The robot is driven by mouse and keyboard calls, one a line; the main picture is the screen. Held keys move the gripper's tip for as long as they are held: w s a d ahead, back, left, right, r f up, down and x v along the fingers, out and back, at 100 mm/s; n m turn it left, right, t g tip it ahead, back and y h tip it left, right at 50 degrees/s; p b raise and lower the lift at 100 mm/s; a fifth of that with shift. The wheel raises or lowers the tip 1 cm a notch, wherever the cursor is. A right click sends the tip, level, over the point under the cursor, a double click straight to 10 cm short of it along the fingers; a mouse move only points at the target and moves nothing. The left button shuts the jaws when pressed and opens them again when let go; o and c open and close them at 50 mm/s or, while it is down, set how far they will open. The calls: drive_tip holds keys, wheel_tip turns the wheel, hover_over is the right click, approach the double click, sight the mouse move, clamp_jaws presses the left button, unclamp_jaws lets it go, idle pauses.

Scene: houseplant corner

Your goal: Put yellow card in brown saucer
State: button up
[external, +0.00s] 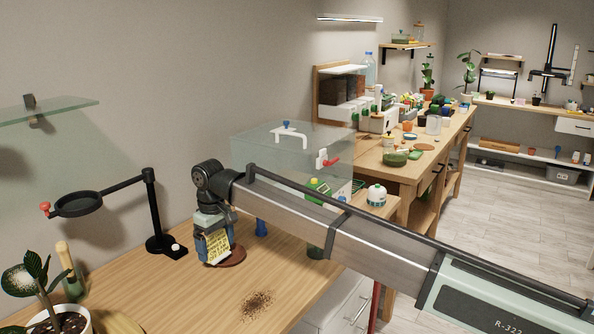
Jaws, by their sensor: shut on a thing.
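My gripper (211,230) points down over the wooden table in the external view. It is shut on the yellow card (214,247), which hangs upright below the fingers with dark marks on its face. The brown saucer (234,258) lies flat on the table, just behind and to the right of the card. The card's lower edge overlaps the saucer's left part in the picture. I cannot tell whether the card touches the saucer. The card and gripper hide part of the saucer.
A magnifier stand (154,215) is left of the gripper. A blue object (261,227) stands right of the saucer, near a clear box (258,150). Spilled soil (257,303) lies in front. A potted plant (62,320) is at the front left. The table (170,290) between is bare.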

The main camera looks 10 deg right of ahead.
sight(215, 236)
drive_tip(key=shift+f, duration=0.15)
drive_tip(key=o, duration=0.7)
wheel_tip(215, 236, up, 13)
drive_tip(key=shift+r, duration=0.1)
idle(0.5)
